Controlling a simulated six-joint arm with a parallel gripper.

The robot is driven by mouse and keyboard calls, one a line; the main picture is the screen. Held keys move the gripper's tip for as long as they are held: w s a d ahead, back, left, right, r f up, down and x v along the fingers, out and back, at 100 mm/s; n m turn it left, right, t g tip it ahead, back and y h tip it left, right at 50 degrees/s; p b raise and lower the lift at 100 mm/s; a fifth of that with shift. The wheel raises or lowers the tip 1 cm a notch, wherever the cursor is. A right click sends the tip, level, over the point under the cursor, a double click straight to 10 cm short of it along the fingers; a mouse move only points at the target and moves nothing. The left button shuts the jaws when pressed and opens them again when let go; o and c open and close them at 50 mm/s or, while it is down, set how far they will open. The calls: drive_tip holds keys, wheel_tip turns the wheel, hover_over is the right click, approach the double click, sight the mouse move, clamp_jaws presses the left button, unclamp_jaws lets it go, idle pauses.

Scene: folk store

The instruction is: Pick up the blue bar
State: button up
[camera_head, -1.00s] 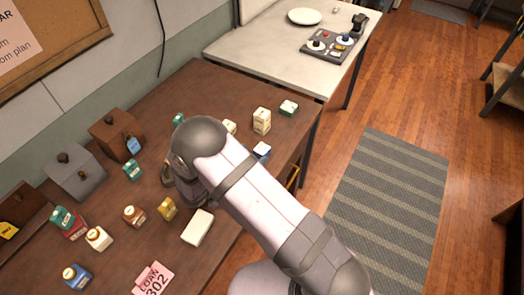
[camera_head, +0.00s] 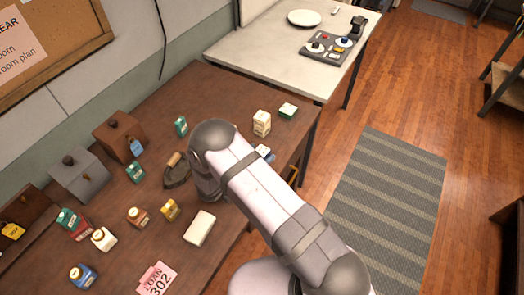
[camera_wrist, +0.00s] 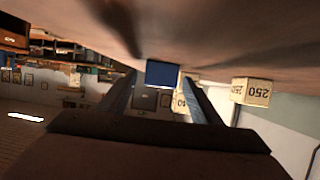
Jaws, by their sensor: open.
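The blue bar (camera_wrist: 162,74) shows in the wrist view as a small blue block between the tips of my gripper (camera_wrist: 160,80). The fingers are apart, one on each side of it. Whether they touch it I cannot tell. In the head view the bar (camera_head: 265,153) is a small blue and white block on the brown table (camera_head: 210,90), partly covered by my arm. My gripper is hidden behind my arm there.
A cream box marked 250 (camera_wrist: 252,91) stands beside the bar; it shows in the head view (camera_head: 262,122) with a green box (camera_head: 288,110) near it. A white block (camera_head: 199,228), a flat iron (camera_head: 178,172) and several small bottles and boxes stand left of my arm.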

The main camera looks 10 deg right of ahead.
sight(262, 151)
drive_tip(key=shift+x, duration=1.1)
drive_tip(key=c, duration=1.1)
drive_tip(key=shift+c, duration=0.2)
drive_tip(key=shift+r, duration=0.1)
drive_tip(key=shift+r+b, duration=1.2)
drive_tip(key=shift+r, duration=3.7)
